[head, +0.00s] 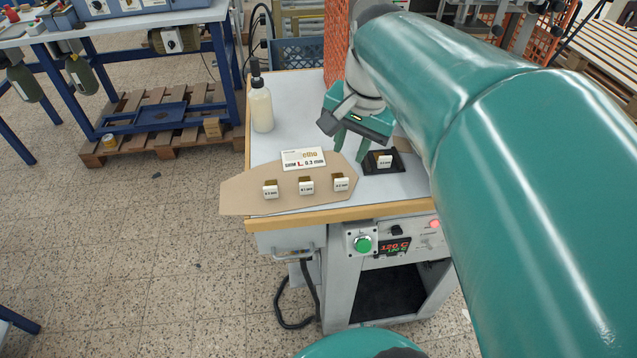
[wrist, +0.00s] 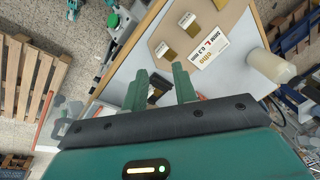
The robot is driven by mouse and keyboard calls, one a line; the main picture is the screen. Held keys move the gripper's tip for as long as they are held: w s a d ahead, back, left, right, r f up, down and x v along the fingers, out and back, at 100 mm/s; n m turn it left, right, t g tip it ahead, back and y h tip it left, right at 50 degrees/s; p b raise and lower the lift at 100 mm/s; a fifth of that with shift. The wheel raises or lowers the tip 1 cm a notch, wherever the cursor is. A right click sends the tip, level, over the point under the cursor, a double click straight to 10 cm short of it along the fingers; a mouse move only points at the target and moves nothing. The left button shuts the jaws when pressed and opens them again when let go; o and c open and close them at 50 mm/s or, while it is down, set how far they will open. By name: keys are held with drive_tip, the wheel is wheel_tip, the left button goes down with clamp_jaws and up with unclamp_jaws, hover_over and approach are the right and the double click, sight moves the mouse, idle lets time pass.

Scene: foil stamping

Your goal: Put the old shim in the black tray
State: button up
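A black tray (head: 383,168) sits near the right end of the bench top, with a small white-and-gold labelled shim (head: 385,161) in it. My gripper (head: 350,148) is open and empty above the bench, just left of the tray. In the wrist view its fingers (wrist: 160,88) are apart, and the tray shows partly hidden behind them.
A pale bottle (head: 261,108) stands at the back left. An orange mesh guard (head: 337,45) rises behind my gripper. The bench top between bottle and guard is clear.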

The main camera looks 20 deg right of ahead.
drive_tip(key=s+a+f+n+t, duration=0.3)
drive_tip(key=s+a+n, duration=0.5)
drive_tip(key=n, duration=0.2)
drive_tip(key=shift+a+f, duration=0.25)
drive_tip(key=shift+f, duration=0.15)
idle(0.8)
